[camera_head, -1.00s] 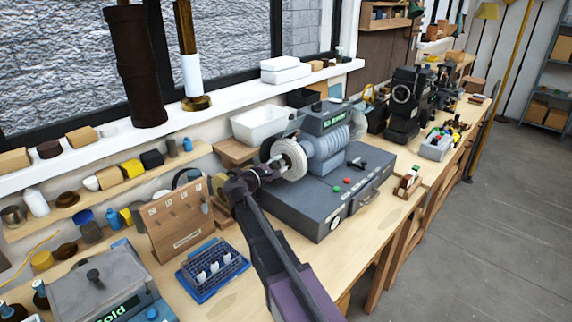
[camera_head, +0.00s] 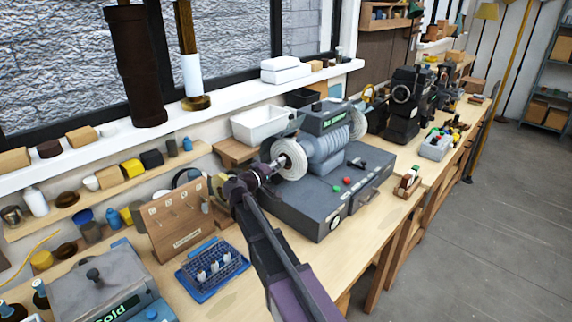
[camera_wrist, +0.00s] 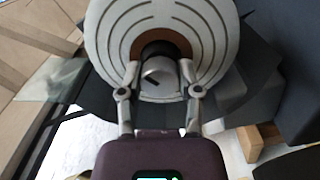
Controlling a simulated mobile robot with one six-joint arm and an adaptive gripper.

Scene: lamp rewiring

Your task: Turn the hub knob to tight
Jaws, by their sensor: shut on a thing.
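The hub knob (camera_wrist: 160,72) is a short silver cylinder with a dark mark on its face, in the wrist view. It sits at the centre of a pale grooved wheel (camera_wrist: 108,38), inside a brown ring (camera_wrist: 148,49). The wheel (camera_head: 297,167) is on the left end of the grey bench machine (camera_head: 322,205) in the head view. My gripper (camera_wrist: 159,73) has one finger on each side of the knob and is shut on it. In the head view my gripper (camera_head: 272,169) reaches the wheel's hub and mostly hides the knob. I cannot read the knob's setting.
A wooden board with hooks (camera_head: 172,220) stands close left of my wrist. A blue rack (camera_head: 212,268) lies in front of it. A white bin (camera_head: 263,123) is behind the machine.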

